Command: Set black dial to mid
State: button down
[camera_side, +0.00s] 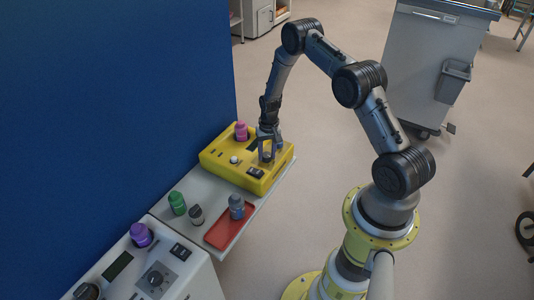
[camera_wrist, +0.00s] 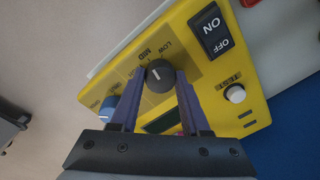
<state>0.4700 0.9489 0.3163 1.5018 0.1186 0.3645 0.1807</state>
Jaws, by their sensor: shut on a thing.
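The black dial (camera_wrist: 160,76) sits on the yellow device (camera_wrist: 200,80) in the wrist view, with LOW, MID and a third label printed around it. Its short white mark points up in the picture, near MID and LOW; I cannot tell exactly which it meets. My gripper (camera_wrist: 158,82) has a finger on each side of the dial and is shut on it. In the side view my gripper (camera_side: 267,158) reaches down onto the right part of the yellow device (camera_side: 225,168), and its fingers largely hide the dial.
A blue knob (camera_wrist: 109,106) is close beside one finger. An ON/OFF switch (camera_wrist: 209,33) and a white TEST button (camera_wrist: 234,94) share the panel. A red tray (camera_side: 219,234) and bottles are in front. A blue wall (camera_side: 110,90) rises behind.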

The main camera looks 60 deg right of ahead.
aim_at(268, 154)
jog(key=shift+n, duration=0.9)
jog(key=shift+c, duration=1.9)
grip_release()
notch_tip(268, 154, up, 14)
jog(key=shift+s+d, duration=0.15)
jog(key=shift+d, duration=0.1)
